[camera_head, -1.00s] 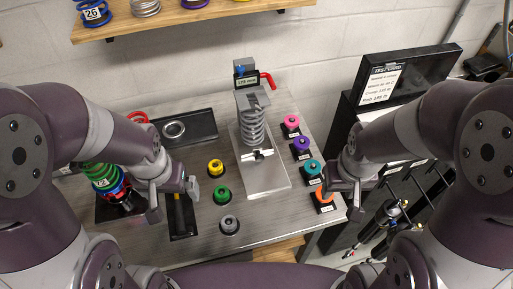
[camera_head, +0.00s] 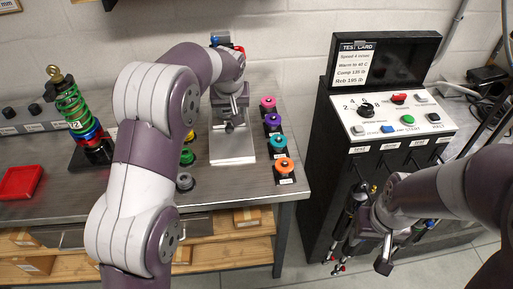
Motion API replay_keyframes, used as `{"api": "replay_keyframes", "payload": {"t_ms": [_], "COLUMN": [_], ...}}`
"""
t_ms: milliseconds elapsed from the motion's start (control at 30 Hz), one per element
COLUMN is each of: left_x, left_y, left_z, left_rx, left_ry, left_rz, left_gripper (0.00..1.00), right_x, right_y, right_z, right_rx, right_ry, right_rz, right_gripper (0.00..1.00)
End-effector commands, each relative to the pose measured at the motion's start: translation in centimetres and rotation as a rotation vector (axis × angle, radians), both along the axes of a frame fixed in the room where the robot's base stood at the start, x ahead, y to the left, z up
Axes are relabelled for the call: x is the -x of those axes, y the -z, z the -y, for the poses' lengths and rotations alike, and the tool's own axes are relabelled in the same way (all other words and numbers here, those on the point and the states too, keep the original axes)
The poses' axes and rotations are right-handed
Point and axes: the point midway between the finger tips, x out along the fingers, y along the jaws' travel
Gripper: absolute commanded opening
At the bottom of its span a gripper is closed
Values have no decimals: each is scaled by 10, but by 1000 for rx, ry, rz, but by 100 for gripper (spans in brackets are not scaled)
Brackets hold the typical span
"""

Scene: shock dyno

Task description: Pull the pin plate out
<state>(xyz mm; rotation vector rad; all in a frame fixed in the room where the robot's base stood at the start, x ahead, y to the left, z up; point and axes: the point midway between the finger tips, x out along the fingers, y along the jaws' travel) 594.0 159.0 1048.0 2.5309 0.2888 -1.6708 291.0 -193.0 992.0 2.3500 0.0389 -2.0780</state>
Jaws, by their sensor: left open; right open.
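The dyno fixture stands on a silver base plate (camera_head: 232,150) near the back of the bench. Its spring and upper part are mostly hidden behind my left arm. My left gripper (camera_head: 232,122) is open, pointing down right at the fixture, just above the bare part of the base plate. I cannot make out the pin plate apart from the gripper and fixture there, nor tell whether the fingers touch it. My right gripper (camera_head: 384,255) is open and empty, low in front of the black test cabinet at the right.
Pink, purple, teal and orange knobs (camera_head: 284,166) line the bench right of the fixture. A green-sprung shock (camera_head: 72,110) and a red tray (camera_head: 20,182) are at the left. The control panel (camera_head: 393,118) has knobs and buttons. A gap separates bench and cabinet.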

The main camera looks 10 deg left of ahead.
Motion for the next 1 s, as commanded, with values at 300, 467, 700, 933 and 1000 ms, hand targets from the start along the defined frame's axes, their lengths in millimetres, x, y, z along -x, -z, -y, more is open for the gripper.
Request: {"api": "replay_keyframes", "payload": {"t_ms": [300, 467, 700, 933, 1000], "left_x": [-14, -30, -44, -46, -46], "left_y": [34, 73, 106, 112, 112], "left_z": [-8, -13, -17, -17, -17], "left_rx": [16, 17, 17, 17, 17], "left_ry": [-73, -71, -70, -68, -69], "left_rz": [-9, -7, -3, -2, -2], "left_gripper": [55, 55, 55, 55, 55], "right_x": [0, 0, 0, 0, 0], "right_y": [-9, -16, -21, -21, -20], "right_z": [0, 0, 0, 0, 0], "right_rx": [0, 0, 0, 0, 0], "right_ry": [0, 0, 0, 0, 0], "right_rz": [1, 1, 0, 0, 0], "right_gripper": [47, 47, 47, 47, 47]}}
